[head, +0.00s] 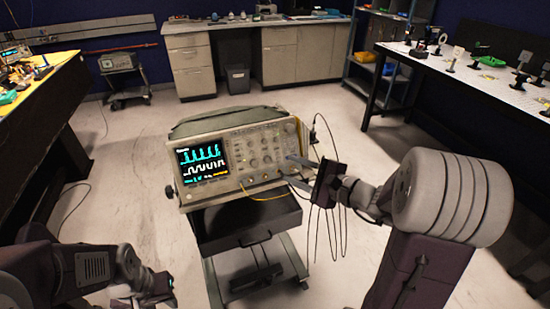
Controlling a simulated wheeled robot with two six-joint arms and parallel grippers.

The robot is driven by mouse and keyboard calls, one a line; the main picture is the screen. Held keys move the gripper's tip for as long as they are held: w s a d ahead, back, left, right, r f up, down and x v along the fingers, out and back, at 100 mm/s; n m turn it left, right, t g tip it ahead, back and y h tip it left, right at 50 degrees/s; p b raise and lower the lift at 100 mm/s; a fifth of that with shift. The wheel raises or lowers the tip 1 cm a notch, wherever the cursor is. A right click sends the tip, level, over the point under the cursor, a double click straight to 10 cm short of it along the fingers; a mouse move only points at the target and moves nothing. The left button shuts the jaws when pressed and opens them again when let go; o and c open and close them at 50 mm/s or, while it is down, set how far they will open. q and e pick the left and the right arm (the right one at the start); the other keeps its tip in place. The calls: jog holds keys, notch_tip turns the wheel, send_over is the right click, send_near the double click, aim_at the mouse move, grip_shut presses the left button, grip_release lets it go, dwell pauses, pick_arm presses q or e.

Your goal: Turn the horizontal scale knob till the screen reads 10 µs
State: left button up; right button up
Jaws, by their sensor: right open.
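The oscilloscope (235,143) stands on a cart in the middle of the head view, its front panel facing me. Its lit screen (203,163) shows a cyan trace above a white trace; the small readout text is too fine to read. Several round knobs sit right of the screen, one of them a lower knob (267,160) near my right gripper; I cannot tell which is the horizontal scale knob. My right gripper (287,169) is open at the panel's right side, fingers pointing left; contact with a knob cannot be told. My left gripper (158,290) is low at bottom left, its fingers unclear.
A yellow cable (262,197) loops below the front panel, and dark leads (328,235) hang by my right gripper. The cart's dark drawer (245,222) is under the oscilloscope. Benches stand at left and right (480,75); the floor between is mostly clear.

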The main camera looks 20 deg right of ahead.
aim_at(269, 161)
jog(key=x, duration=0.8)
jog(key=shift+w+a+f, duration=0.1)
jog(key=shift+c, duration=0.3)
grip_shut()
